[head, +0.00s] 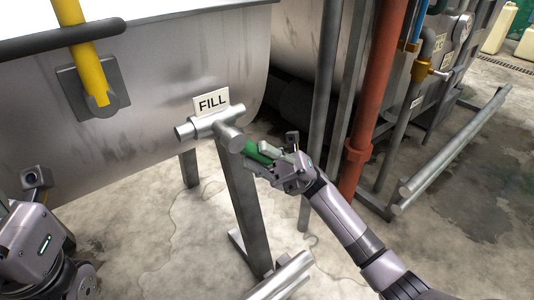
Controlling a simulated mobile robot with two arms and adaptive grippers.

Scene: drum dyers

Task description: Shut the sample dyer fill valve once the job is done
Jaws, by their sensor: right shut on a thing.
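The fill valve (215,123) is a grey metal pipe fitting on a post in front of a large steel dyer drum. A sign reading FILL (211,103) stands just above it. A green valve handle (256,152) sticks out to the right of the fitting. My right gripper (265,157) is shut on the green handle, and its fingers hide part of it. My left arm shows at the lower left edge, but its fingertips are out of the picture.
The steel drum (150,120) fills the upper left, with a yellow lever (88,60) on its front. A red-brown pipe (377,90) and grey uprights stand right of my right gripper. Low metal rails (450,150) run along the right. Concrete floor (480,210) is open at lower right.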

